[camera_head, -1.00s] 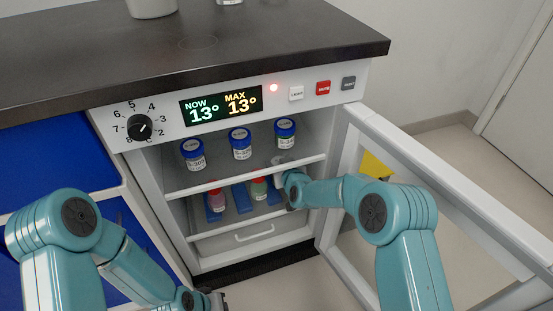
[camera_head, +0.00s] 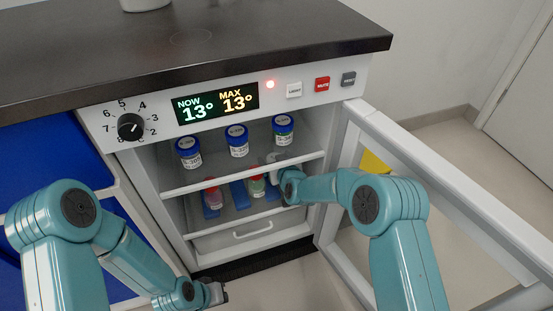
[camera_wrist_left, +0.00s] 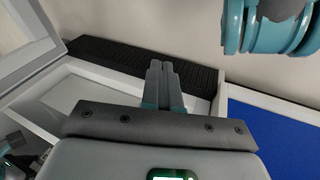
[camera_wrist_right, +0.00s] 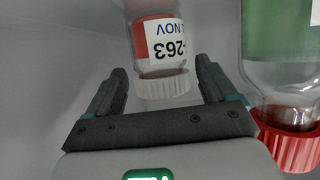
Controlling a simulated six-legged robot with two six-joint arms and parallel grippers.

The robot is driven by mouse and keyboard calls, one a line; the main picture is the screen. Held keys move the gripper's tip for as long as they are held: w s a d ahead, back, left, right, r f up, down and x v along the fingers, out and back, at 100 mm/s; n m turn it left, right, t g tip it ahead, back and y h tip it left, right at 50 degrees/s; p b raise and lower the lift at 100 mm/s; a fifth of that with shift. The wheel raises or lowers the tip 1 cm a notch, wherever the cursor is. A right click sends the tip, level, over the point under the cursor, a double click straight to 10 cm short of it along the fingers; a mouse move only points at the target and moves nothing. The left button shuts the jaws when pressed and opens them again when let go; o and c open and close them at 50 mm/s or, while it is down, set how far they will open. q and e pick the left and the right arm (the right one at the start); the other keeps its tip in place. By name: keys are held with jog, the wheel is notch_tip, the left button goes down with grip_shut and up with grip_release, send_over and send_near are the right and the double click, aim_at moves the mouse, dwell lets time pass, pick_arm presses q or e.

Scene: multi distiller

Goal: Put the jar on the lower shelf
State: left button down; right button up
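Three jars with blue lids, at left (camera_head: 188,153), middle (camera_head: 237,141) and right (camera_head: 283,130), stand upright on the upper shelf (camera_head: 245,176) of the open fridge. The lower shelf (camera_head: 245,222) holds a red bottle (camera_head: 213,195) and a green bottle (camera_head: 257,186).
The fridge door (camera_head: 450,190) stands open at right, beside my right arm. A red-capped green bottle (camera_wrist_right: 285,95) is close beside my right gripper. Blue holders (camera_head: 238,194) occupy part of the lower shelf. The dark countertop (camera_head: 190,40) overhangs the fridge.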

jog(key=shift+r, duration=0.15)
jog(key=shift+s+r, duration=0.25)
jog(key=shift+s, duration=0.05)
pick_arm(q)
jog(key=shift+g, duration=0.6)
jog(key=s+r+p, duration=0.2)
jog(key=r+p, duration=0.1)
jog(key=s+r+p, duration=0.1)
jog(key=shift+s+d+r, duration=0.15)
jog(key=shift+s+d, duration=0.05)
jog(key=shift+d, duration=0.05)
pick_arm(e)
jog(key=v, duration=1.1)
jog(key=shift+s+d, duration=0.1)
